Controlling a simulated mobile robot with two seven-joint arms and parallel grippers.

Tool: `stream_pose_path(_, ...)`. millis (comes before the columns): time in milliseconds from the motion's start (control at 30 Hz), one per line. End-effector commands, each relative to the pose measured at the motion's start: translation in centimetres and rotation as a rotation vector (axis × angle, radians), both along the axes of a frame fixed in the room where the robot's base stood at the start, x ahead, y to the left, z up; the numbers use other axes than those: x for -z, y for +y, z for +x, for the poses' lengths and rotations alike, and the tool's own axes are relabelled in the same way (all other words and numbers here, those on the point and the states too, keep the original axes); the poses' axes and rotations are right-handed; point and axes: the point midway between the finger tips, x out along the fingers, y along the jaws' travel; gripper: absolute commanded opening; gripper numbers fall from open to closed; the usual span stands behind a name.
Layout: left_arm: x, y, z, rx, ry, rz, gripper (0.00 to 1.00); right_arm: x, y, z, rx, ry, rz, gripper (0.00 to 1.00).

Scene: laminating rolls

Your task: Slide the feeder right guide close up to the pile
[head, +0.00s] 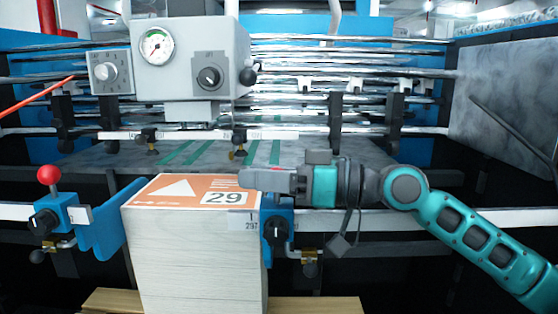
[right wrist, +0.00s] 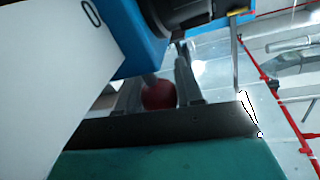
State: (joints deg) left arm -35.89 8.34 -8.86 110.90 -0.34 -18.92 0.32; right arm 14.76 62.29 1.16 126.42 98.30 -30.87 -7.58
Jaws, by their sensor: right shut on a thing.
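The pile (head: 195,250) is a tall stack of pale sheets with an orange-and-white printed top. The feeder right guide (head: 277,230) is blue with a black knob and stands at the pile's right side, very close to it. I cannot tell whether they touch. My right gripper (head: 256,180) is above the guide, by the pile's top right corner. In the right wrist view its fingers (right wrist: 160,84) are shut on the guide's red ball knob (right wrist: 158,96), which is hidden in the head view. The blue guide body (right wrist: 140,35) shows beyond. My left gripper is not in view.
The left guide (head: 112,222), with a red ball knob (head: 48,175), stands left of the pile with a gap at its lower part. A grey gauge box (head: 190,55) hangs above and behind the pile. A wooden pallet (head: 315,305) lies below.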

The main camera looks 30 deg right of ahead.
Motion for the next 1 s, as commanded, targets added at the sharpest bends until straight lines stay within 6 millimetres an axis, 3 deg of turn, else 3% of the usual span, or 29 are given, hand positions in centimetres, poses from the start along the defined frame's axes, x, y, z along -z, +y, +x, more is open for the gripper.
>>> stream_pose_path(467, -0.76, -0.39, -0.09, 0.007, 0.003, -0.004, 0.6, -0.01, 0.59, 0.34, 0.0, -0.001, -0.001, 0.0)
stream_pose_path(500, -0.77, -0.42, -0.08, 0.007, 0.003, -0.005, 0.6, -0.01, 0.59, 0.34, 0.0, -0.001, -0.001, 0.39)
stream_pose_path(733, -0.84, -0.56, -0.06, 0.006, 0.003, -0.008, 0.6, -0.01, 0.58, 0.33, 0.0, -0.001, -0.001, 0.6)
stream_pose_path(1000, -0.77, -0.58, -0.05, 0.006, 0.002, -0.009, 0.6, 0.04, 0.52, 0.29, 0.0, -0.001, -0.001, 0.6)
